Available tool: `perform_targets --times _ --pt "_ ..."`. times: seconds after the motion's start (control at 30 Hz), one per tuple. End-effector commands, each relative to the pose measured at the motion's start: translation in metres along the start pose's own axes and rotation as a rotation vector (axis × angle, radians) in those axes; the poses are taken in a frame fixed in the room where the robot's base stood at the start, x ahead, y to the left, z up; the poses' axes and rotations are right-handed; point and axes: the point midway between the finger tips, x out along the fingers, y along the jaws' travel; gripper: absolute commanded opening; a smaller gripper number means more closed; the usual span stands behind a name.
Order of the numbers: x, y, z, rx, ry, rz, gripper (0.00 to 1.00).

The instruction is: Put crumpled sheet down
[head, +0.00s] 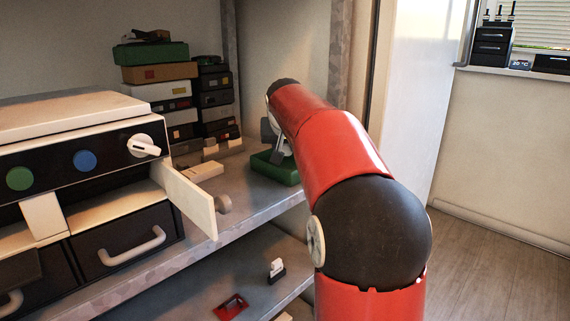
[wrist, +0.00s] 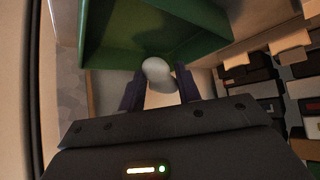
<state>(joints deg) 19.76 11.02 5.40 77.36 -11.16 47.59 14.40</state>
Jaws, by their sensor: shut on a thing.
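The crumpled sheet (wrist: 157,71) is a pale, rounded lump in the wrist view. My gripper (wrist: 160,88) is shut on it, with a dark finger on each side. A green open tray (wrist: 140,50) lies just beyond the fingertips, and the part of its inside that shows looks empty. In the head view my gripper (head: 275,143) is at the far end of my red arm, close above the green tray (head: 277,170) on the upper shelf. The sheet cannot be made out clearly in the head view.
Stacked boxes (head: 160,90) stand at the back of the shelf (head: 250,195). A dark cabinet with knobs (head: 85,160) stands at the left, with a pale flap (head: 188,200) sticking out. A metal post (head: 340,50) rises near my arm. Small items lie on the lower shelf.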

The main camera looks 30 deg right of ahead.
Motion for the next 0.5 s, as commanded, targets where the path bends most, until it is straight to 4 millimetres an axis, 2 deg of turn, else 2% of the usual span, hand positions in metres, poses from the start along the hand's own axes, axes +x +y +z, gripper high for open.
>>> perform_targets --times 0.3,0.5 --pt "0.026 0.000 0.027 -0.001 -0.001 0.000 0.09" --pt "0.026 0.000 0.026 -0.001 0.001 0.000 0.09"
